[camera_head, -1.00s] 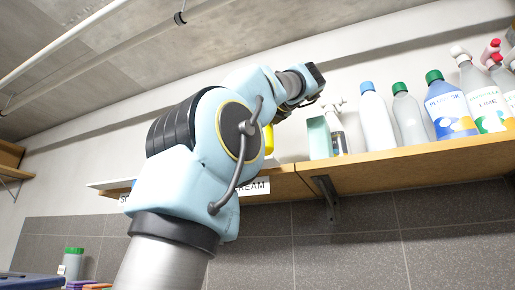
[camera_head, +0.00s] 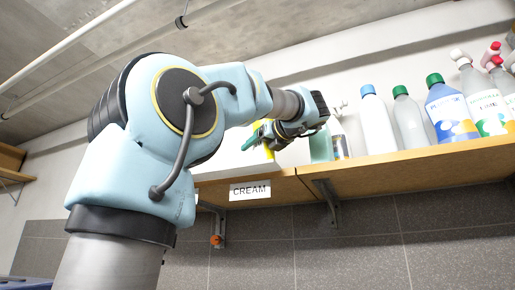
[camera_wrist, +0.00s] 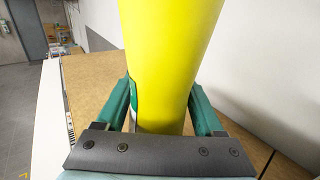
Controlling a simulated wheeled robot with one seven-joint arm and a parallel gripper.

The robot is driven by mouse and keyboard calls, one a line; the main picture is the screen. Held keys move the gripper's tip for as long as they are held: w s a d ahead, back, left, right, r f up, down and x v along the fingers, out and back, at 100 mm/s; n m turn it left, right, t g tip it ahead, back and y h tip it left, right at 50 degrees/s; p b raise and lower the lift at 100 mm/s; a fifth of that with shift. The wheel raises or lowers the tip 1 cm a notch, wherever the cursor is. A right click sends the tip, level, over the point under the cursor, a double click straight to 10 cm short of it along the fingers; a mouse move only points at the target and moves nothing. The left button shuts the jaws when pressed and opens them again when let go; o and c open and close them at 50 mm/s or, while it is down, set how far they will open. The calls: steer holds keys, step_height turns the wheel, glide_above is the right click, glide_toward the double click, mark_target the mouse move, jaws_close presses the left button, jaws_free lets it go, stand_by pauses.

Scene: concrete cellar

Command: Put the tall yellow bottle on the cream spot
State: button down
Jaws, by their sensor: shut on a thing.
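The tall yellow bottle (camera_wrist: 168,60) fills the middle of the wrist view, its top cut off by the upper edge. My gripper (camera_wrist: 160,108) is shut on it, with one teal finger on each side. In the head view my gripper (camera_head: 257,138) is above the wooden shelf (camera_head: 290,187), and only a small yellow part of the bottle (camera_head: 268,153) shows behind it. A CREAM label (camera_head: 250,190) hangs on the shelf's front edge. The cream spot itself is not visible. I cannot tell whether the bottle's base touches the shelf.
A pale green box (camera_head: 320,147) and a spray bottle (camera_head: 340,143) stand just right of my gripper. Further right are a white bottle with a blue cap (camera_head: 377,125), a grey bottle (camera_head: 410,125) and several others. A wall (camera_wrist: 268,60) rises behind the shelf.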

jaws_free()
steer(key=shift+s+d, duration=0.15)
steer(key=shift+s, duration=0.2)
steer(key=b+v, duration=0.4)
steer(key=v, duration=0.7)
steer(key=shift+s, duration=0.15)
